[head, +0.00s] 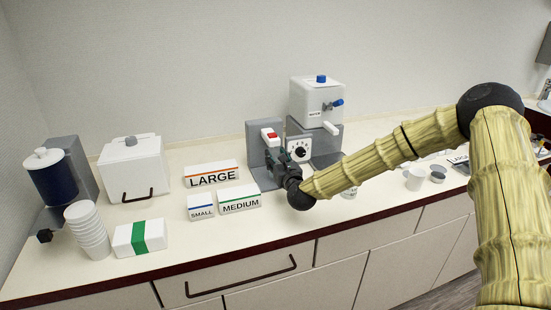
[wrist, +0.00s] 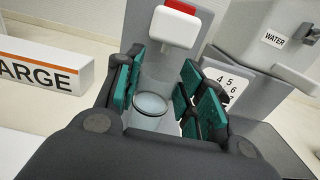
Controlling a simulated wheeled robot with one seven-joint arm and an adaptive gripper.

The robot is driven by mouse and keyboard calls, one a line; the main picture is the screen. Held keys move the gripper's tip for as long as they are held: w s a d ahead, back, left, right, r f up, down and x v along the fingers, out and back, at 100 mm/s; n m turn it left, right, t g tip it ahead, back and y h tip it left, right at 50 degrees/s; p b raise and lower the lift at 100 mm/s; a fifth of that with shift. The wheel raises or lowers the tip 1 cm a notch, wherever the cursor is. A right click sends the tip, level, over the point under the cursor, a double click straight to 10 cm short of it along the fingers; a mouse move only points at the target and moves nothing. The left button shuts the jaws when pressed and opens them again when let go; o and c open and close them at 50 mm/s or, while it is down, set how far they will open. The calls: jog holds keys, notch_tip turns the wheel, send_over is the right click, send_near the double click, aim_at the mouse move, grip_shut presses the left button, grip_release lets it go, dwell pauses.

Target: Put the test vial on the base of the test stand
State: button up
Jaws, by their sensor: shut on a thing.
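The test vial (wrist: 151,104) is a clear, see-through cylinder with a round rim, between the green-padded fingers of my gripper (wrist: 160,98) in the wrist view. My gripper (head: 283,166) is shut on it. The test stand (head: 257,150) is a grey upright with a white head and red top; the head also shows in the wrist view (wrist: 174,27). The vial is in front of the upright, below the head. The gripper hides most of the stand's base, so I cannot tell whether the vial touches it. The vial is too small to make out in the head view.
A white water dispenser (head: 317,102) and a numbered dial (head: 299,150) stand close on the right. The LARGE (head: 212,175), MEDIUM (head: 240,200) and SMALL (head: 201,207) blocks lie left of my gripper. Stacked cups (head: 88,230) stand far left. The counter's front edge is near.

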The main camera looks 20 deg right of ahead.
jog(key=shift+w+r, duration=0.1)
jog(key=shift+w, duration=0.9)
jog(key=shift+s+f+p, duration=0.1)
jog(key=shift+f+p, duration=0.4)
jog(key=shift+f, duration=0.3)
jog(key=shift+f, duration=0.15)
jog(key=o, duration=1.2)
jog(key=shift+c, duration=0.2)
jog(key=shift+r, duration=0.2)
jog(key=s+b, duration=0.3)
jog(key=s, duration=0.9)
jog(key=shift+d, duration=0.2)
